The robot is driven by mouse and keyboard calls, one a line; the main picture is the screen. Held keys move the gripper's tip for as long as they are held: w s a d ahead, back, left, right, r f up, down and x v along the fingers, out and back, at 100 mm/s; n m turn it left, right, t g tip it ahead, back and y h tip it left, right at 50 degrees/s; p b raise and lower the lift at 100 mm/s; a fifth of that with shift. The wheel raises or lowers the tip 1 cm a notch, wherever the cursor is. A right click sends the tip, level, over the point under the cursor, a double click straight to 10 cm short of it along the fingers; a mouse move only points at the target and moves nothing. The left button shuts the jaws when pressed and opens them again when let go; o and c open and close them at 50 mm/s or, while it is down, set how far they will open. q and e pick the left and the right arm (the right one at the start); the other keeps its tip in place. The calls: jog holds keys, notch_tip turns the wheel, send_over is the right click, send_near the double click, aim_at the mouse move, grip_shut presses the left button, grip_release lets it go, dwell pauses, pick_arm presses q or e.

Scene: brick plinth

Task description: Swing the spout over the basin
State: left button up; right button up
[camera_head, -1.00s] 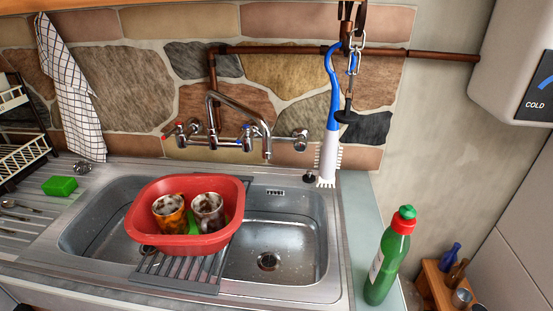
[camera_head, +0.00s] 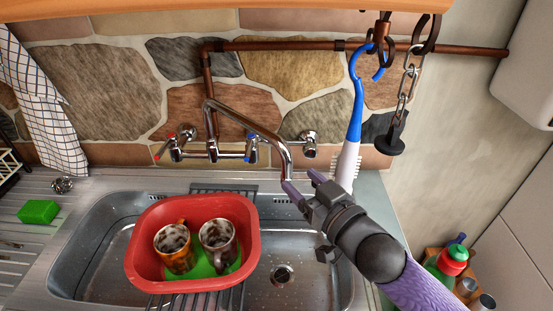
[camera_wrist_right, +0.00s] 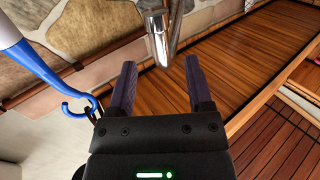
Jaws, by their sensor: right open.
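The chrome spout (camera_head: 250,127) rises from the wall-mounted taps and bends right and down. Its tip hangs near the back rim of the steel basin (camera_head: 263,248). My right gripper (camera_head: 302,181) is open, with its fingers close to the spout's down-turned end. In the right wrist view, the spout end (camera_wrist_right: 160,38) lies ahead of the gap between the open fingers (camera_wrist_right: 161,63). Nothing is held, and I cannot tell whether a finger touches the spout. My left gripper is out of view.
A red tub (camera_head: 143,272) with two dirty mugs stands in the left part of the sink. A white brush with a blue handle (camera_head: 356,110) hangs right of the spout, beside a chain and plug (camera_head: 391,135). A green bottle (camera_head: 450,262) stands at the right.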

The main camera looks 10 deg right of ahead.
aim_at(290, 172)
jog(key=x, duration=0.7)
jog(key=shift+f, duration=0.15)
grip_shut()
dwell(1.1)
